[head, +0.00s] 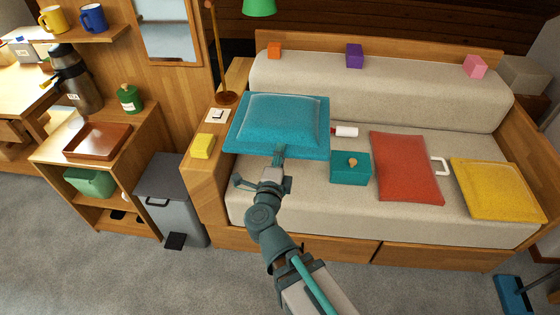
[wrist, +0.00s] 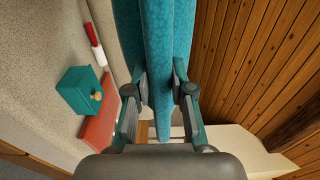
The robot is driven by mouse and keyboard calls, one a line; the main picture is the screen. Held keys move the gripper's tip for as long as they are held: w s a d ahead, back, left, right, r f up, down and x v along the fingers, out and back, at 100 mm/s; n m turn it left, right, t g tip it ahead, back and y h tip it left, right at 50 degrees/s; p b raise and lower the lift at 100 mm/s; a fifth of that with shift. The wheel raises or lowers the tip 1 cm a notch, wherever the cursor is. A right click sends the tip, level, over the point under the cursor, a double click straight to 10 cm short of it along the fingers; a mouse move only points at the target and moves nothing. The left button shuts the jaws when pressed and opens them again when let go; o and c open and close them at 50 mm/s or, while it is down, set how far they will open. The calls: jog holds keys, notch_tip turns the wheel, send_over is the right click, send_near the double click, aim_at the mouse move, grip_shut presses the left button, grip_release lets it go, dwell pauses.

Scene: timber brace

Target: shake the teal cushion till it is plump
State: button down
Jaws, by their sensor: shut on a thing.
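The teal cushion (head: 282,122) is held up above the left end of the sofa seat in the head view. It lies roughly flat, with its near edge in my gripper (head: 279,158). In the wrist view the cushion (wrist: 156,60) runs edge-on between the two fingers of my gripper (wrist: 160,92), which are shut on it. Its far side and underside are hidden in the head view.
A teal box (head: 350,170), a red cushion (head: 406,167) and a yellow cushion (head: 497,190) are on the sofa seat (head: 300,212). A yellow block (head: 203,145) sits on the left armrest. A lamp (head: 226,97) stands behind. A grey bin (head: 172,195) stands at left.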

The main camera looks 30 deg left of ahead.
notch_tip(320, 180, up, 3)
jog(key=shift+f, duration=0.2)
notch_tip(320, 180, down, 7)
jog(key=shift+f, duration=0.1)
